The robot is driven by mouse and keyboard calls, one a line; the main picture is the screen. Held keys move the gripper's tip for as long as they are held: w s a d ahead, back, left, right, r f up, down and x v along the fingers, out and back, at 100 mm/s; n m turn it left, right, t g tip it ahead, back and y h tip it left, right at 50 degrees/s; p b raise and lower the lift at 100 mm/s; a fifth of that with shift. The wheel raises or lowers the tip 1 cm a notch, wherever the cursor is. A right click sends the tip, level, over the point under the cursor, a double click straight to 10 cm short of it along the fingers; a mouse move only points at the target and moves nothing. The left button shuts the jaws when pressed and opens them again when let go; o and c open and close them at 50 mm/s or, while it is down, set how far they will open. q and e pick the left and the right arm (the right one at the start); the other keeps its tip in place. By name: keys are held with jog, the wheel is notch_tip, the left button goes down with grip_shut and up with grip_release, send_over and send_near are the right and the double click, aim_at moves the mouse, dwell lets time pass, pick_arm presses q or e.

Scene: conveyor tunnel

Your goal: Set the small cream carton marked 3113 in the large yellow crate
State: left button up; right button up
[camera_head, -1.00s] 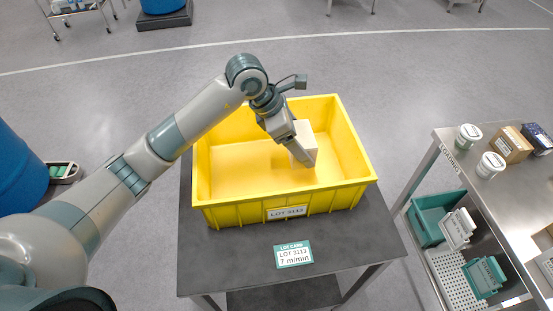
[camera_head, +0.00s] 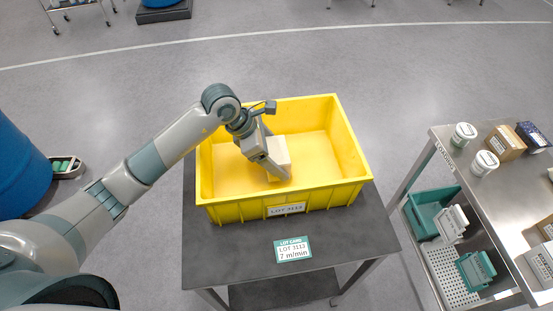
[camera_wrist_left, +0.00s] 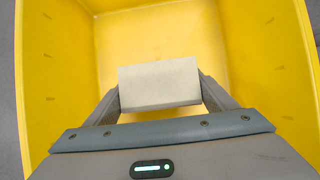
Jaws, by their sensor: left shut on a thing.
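My left gripper (camera_head: 273,165) reaches down inside the crate's outline and is shut on a small cream carton (camera_head: 280,152). In the left wrist view the carton (camera_wrist_left: 160,84) sits between the two fingers, with the crate (camera_wrist_left: 50,70) walls around it and the crate floor beyond. I cannot tell whether the carton touches the floor. No marking shows on its visible faces. My right gripper is not in view.
A lot card (camera_head: 293,250) lies on the dark table (camera_head: 225,255) in front of the crate. A steel bench (camera_head: 465,190) at the right holds white-lidded tubs, boxes and, below, teal bins (camera_head: 432,212). The rest of the crate floor is clear.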

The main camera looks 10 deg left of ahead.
pick_arm(q)
jog(key=shift+f+p, duration=0.4)
jog(key=shift+f, duration=0.75)
jog(key=shift+f, duration=0.15)
jog(key=o, duration=1.5)
jog(key=shift+r, duration=0.2)
